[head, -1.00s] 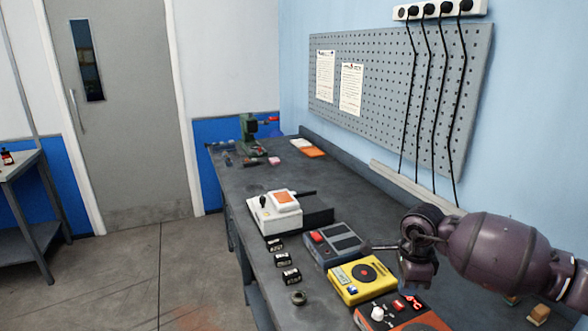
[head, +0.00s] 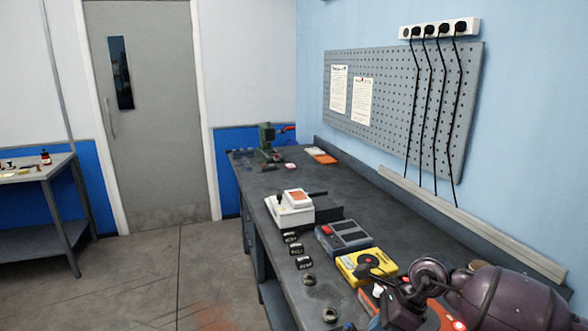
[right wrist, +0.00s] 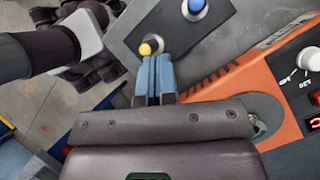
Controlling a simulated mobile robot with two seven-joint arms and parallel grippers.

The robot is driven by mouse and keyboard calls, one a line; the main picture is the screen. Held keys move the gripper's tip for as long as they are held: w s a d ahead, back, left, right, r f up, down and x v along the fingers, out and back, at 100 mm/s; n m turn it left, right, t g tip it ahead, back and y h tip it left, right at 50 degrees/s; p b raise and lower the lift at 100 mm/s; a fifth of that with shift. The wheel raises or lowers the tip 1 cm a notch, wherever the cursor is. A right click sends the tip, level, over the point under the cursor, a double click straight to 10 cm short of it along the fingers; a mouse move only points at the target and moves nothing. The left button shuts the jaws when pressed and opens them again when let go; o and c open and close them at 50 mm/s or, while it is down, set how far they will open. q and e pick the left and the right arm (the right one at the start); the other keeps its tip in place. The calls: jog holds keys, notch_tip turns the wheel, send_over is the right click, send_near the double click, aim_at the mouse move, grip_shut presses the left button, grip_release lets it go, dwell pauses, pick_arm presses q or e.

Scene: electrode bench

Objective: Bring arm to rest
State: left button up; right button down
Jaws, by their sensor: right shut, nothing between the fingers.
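My right arm comes in from the right in the head view, low over the near end of the bench (head: 385,225). In the right wrist view the two blue fingers of my right gripper (right wrist: 155,76) lie together, shut with nothing between them. Their tips are close to a yellow-topped knob (right wrist: 145,48) in the picture; I cannot tell whether they touch it. In the head view the arm hides part of the orange device (head: 440,314) and overlaps the yellow device (head: 352,268). My left gripper is not in view.
A grey device (head: 343,237) and a white device (head: 288,212) stand farther along the bench. Small black blocks (head: 298,250) and round pieces (head: 309,279) line its left edge. A pegboard (head: 400,100) with hanging black cables is on the wall. Floor at left is clear.

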jog(key=s+a+r+m+t+y, duration=0.5)
jog(key=a+r+m+t+y, duration=0.1)
jog(key=a+r+m+y, duration=0.4)
jog(key=d+m+t+h, duration=1.1)
jog(key=m+t, duration=0.2)
jog(key=m, duration=1.1)
jog(key=s+d+f+m+g+h, duration=0.4)
jog(key=d+f+m+h, duration=0.2)
jog(key=f+m, duration=0.15)
jog(key=s+d+f+m+g, duration=0.2)
jog(key=s+f+m+g, duration=0.35)
jog(key=s, duration=0.45)
jog(key=s+d+f+m+g, duration=0.1)
jog(key=s+f+m+g, duration=0.4)
jog(key=s, duration=0.5)
jog(key=w+f+n+t+y, duration=0.1)
jog(key=w+f+t, duration=0.6)
jog(key=f, duration=0.2)
jog(key=shift+d+n, duration=0.2)
jog(key=shift+n, duration=0.2)
jog(key=shift+w, duration=0.1)
dwell(0.5)
